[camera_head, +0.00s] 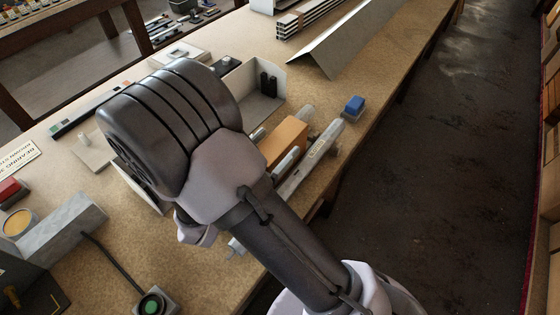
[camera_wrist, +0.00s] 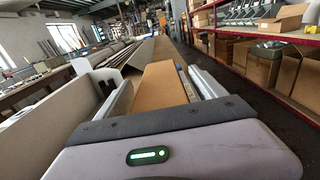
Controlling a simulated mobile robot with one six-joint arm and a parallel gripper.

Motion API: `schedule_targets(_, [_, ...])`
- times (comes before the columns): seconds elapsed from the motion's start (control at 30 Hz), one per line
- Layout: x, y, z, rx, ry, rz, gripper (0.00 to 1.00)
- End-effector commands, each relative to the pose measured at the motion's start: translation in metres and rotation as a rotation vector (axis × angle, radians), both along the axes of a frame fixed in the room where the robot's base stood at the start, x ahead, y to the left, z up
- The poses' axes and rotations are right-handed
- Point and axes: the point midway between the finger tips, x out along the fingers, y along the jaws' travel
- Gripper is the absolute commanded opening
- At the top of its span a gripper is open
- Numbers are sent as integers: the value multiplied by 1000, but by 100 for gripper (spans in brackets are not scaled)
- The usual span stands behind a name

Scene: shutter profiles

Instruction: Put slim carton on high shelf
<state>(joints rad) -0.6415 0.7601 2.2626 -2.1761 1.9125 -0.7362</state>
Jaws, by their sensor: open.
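The slim carton, a plain orange-brown box (camera_head: 287,140), lies on the workbench, partly hidden behind my arm in the head view. In the wrist view the carton (camera_wrist: 160,88) runs straight ahead, its top face in the middle of the picture. My gripper (camera_wrist: 155,108) is close over the near end of the carton, roughly lined up with its length. It is open, and the carton is not held. I cannot tell whether the fingers touch its sides. A storage shelf (camera_wrist: 245,45) with red beams stands at the right; I cannot tell which level is meant.
A long metal profile (camera_head: 312,158) lies close along the carton's right side. A light-walled tray (camera_head: 240,80) is on its left. A blue block (camera_head: 354,106) sits near the bench edge. A bent metal sheet (camera_head: 340,45) lies farther back. The floor aisle (camera_head: 430,150) is clear.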

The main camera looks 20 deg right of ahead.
Motion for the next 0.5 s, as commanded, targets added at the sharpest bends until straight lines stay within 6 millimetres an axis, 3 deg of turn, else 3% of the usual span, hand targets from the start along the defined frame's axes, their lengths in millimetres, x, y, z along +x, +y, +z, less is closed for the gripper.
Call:
schedule_targets(0.27, [6, -8, 1, 0, 0, 1, 80])
schedule_targets(0.5, [6, -8, 1, 1, -1, 0, 37])
